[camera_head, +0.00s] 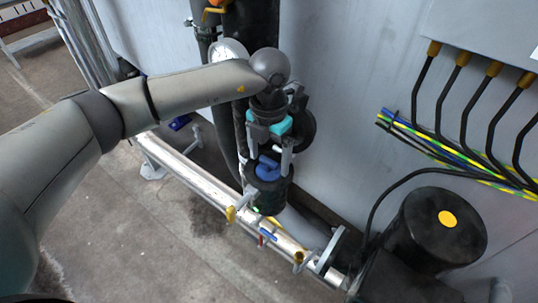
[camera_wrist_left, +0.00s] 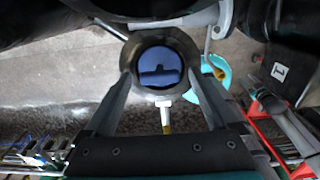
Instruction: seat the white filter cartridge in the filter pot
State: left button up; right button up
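A dark round filter pot (camera_head: 270,192) stands upright on the pipework in the head view, and its rim (camera_wrist_left: 158,38) shows in the left wrist view. A round blue cap with a raised bar (camera_wrist_left: 158,68) sits inside the rim; it also shows in the head view (camera_head: 267,170). I cannot tell whether the cap belongs to the filter cartridge, and no white cartridge body shows. My left gripper (camera_head: 269,160) is directly above the pot, pointing down. Its fingers (camera_wrist_left: 160,76) are spread on either side of the cap with gaps between. My right gripper is in neither view.
A silver pipe (camera_head: 205,183) runs along the floor, with a yellow handle (camera_head: 231,214) near the pot. A pressure gauge (camera_head: 229,50) and dark vertical pipe stand behind my gripper. A black cylinder (camera_head: 430,230) stands at right below cables. A red rack (camera_wrist_left: 268,130) lies lower right.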

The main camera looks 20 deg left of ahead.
pick_arm(q)
jog(key=shift+r, duration=0.15)
notch_tip(320, 180, up, 12)
jog(key=p, duration=0.1)
dwell(0.4)
dwell(0.3)
